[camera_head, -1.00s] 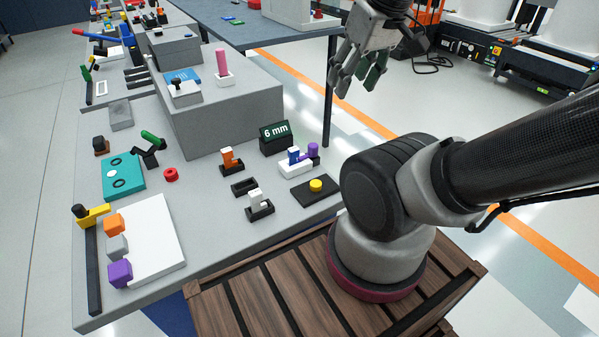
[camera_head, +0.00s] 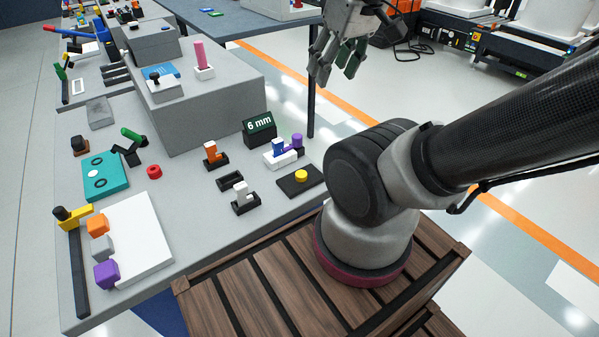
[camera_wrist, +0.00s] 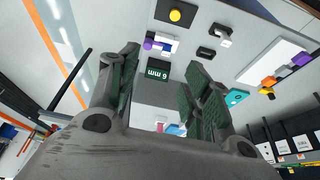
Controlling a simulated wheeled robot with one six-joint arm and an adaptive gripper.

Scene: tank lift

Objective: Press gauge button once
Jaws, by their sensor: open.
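The gauge display (camera_head: 259,129), a dark green block reading "6 mm", stands on the grey bench. A round yellow button (camera_head: 301,175) on a black base (camera_head: 290,185) sits in front of it, near the bench's right edge. In the wrist view the yellow button (camera_wrist: 175,15) shows at the top, and the display (camera_wrist: 158,71) shows between the fingers. My gripper (camera_head: 336,75) is open and empty. It hangs in the air beyond and above the button, off the bench's right edge, touching nothing.
A white block with blue and purple pegs (camera_head: 284,157) stands between display and button. An orange peg piece (camera_head: 213,154) and a white peg piece (camera_head: 242,198) stand to the left. A raised grey block (camera_head: 205,105) carries a pink cylinder (camera_head: 201,56). A white plate (camera_head: 130,240) lies at left.

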